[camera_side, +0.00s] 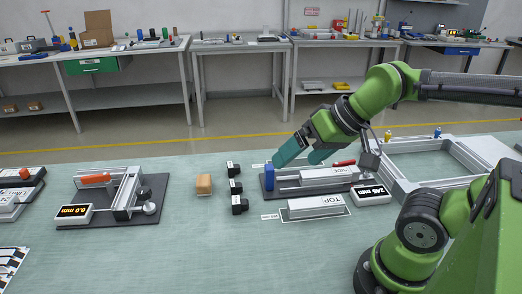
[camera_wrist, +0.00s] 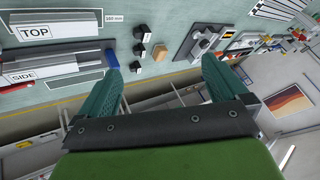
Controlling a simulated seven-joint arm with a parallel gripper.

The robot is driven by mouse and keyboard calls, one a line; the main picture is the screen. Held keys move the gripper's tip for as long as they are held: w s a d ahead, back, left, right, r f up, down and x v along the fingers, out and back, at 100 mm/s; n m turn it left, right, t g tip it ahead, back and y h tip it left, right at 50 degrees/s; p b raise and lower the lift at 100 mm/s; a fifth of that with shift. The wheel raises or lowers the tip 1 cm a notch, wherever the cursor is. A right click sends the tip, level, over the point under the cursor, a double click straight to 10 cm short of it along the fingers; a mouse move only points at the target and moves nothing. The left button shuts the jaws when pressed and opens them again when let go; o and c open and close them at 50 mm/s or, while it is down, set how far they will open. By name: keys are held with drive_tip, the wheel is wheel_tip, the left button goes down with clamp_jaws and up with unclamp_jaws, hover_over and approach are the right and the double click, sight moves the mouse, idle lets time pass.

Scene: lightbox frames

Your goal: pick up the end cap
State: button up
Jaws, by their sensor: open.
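Three small black pieces with white labels, which look like end caps, stand in a row on the green table: a far one (camera_side: 233,170), a middle one (camera_side: 236,187) and a near one (camera_side: 239,205). They also show in the wrist view near the top middle (camera_wrist: 139,49). I cannot read their labels. My gripper (camera_side: 294,164) is open with teal fingers, to the right of the row and above the table, by a blue block (camera_side: 269,175). Nothing is between the fingers (camera_wrist: 160,68).
A tan block (camera_side: 203,184) sits left of the black pieces. A fixture with a 0.0 mm display (camera_side: 73,214) stands further left. The front-middle table is clear.

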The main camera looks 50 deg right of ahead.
drive_tip(key=c, duration=0.5)
drive_tip(key=n+g+h, duration=0.2)
drive_tip(key=n+g, duration=0.5)
drive_tip(key=n, duration=0.7)
hover_over(233, 183)
wheel_tip(233, 183, down, 7)
wheel_tip(233, 183, down, 11)
drive_tip(key=shift+a+r, duration=0.1)
drive_tip(key=shift+a, duration=0.05)
drive_tip(key=shift+d+f, duration=0.15)
drive_tip(key=shift+f, duration=1.3)
drive_tip(key=shift+d+f, duration=0.1)
drive_tip(key=shift+f, duration=1.35)
